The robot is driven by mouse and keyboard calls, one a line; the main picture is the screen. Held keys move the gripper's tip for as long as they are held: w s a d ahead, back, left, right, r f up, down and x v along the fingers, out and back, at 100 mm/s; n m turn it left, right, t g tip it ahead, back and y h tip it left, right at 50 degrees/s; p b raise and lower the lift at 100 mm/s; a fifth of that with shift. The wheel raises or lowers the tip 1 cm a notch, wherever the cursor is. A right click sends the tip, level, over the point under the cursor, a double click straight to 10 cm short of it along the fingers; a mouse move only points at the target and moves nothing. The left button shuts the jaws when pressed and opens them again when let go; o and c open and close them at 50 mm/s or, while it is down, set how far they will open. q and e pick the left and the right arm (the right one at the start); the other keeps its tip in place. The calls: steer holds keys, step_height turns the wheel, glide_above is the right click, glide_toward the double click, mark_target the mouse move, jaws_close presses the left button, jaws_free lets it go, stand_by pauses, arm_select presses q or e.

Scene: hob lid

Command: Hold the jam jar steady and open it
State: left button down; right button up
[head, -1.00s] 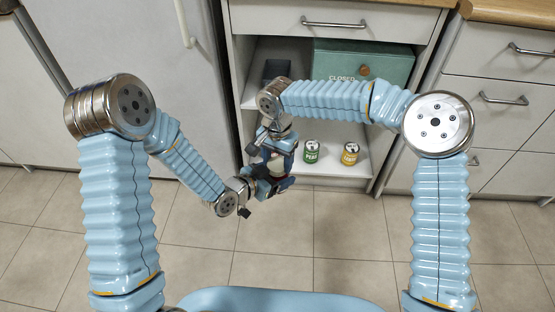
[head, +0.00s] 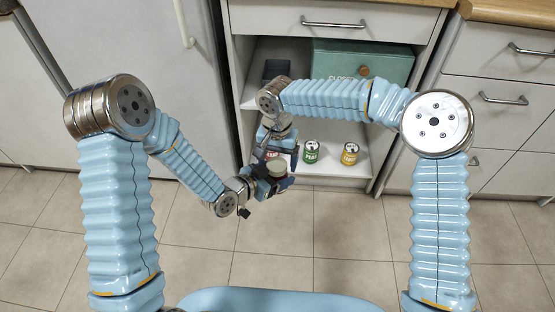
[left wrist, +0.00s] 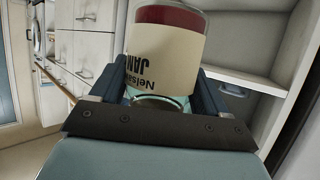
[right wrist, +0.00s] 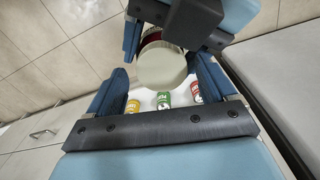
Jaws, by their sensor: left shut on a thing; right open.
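The jam jar (head: 276,174), dark red with a cream label, is held in front of the open cabinet. My left gripper (head: 266,186) is shut on it. A pale round lid (head: 277,162) shows on the jar's top. In the right wrist view the lid (right wrist: 161,68) appears between my right gripper's spread fingers (right wrist: 163,75), with space beside it.
A green can (head: 311,154) and a yellow can (head: 349,155) stand on the low cabinet shelf. A red can (right wrist: 195,92) stands beside them, partly hidden in the head view. A green box (head: 360,62) is on the shelf above. The tiled floor in front is clear.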

step_height(320, 180, up, 4)
steer(key=shift+r, duration=0.15)
steer(key=shift+c, duration=0.3)
step_height(320, 180, up, 3)
steer(key=m, duration=0.5)
steer(key=shift+a, duration=0.1)
steer(key=shift+m, duration=0.7)
steer(key=shift+f, duration=0.3)
step_height(320, 180, down, 7)
steer(key=c, duration=1.1)
steer(key=n, duration=0.6)
